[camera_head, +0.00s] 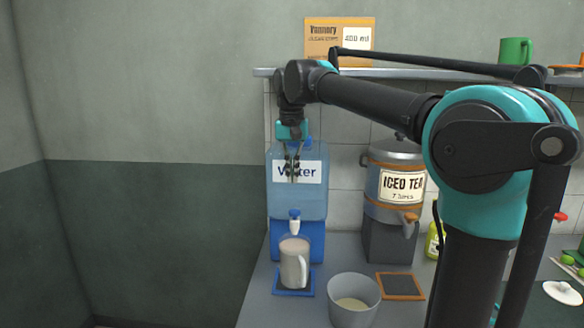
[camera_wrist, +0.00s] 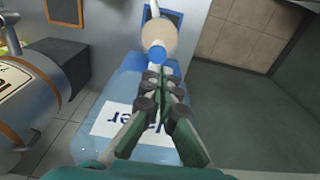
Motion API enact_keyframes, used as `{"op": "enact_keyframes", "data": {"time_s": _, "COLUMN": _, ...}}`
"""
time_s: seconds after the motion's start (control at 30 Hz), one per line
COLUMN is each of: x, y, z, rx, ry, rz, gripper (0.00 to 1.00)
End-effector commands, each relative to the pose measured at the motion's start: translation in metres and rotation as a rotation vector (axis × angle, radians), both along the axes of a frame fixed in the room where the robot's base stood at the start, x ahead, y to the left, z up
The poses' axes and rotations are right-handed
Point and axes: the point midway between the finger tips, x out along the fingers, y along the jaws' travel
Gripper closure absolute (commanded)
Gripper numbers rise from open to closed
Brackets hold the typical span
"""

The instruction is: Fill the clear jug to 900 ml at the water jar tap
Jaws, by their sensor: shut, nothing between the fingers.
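The water jar (camera_head: 315,205) is a blue translucent dispenser with a white "Water" label, standing at the counter's left end. Its tap (camera_head: 294,222) has a blue top and a white spout. My gripper (camera_head: 293,172) is shut and empty, pointing down in front of the label, above the tap and apart from the jug. In the wrist view the gripper (camera_wrist: 160,72) points toward the blue tap top (camera_wrist: 157,53).
A metal iced tea urn (camera_head: 392,212) with an orange-handled tap stands right of the jar. A grey bucket (camera_head: 353,302) with pale contents stands at the front, near an orange-framed mat (camera_head: 400,286). A shelf (camera_head: 430,73) runs above. A green mug (camera_head: 515,51) stands on it.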

Motion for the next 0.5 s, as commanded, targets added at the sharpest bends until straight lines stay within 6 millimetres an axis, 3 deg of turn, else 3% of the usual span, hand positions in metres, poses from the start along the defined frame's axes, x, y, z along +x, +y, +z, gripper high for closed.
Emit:
{"op": "enact_keyframes", "data": {"time_s": 0.2, "x": -0.001, "y": 0.0, "z": 0.02, "rx": 0.0, "ry": 0.0, "rz": 0.0, "gripper": 1.0}}
{"op": "enact_keyframes", "data": {"time_s": 0.5, "x": -0.002, "y": 0.0, "z": 0.023, "rx": 0.0, "ry": 0.0, "rz": 0.0, "gripper": 1.0}}
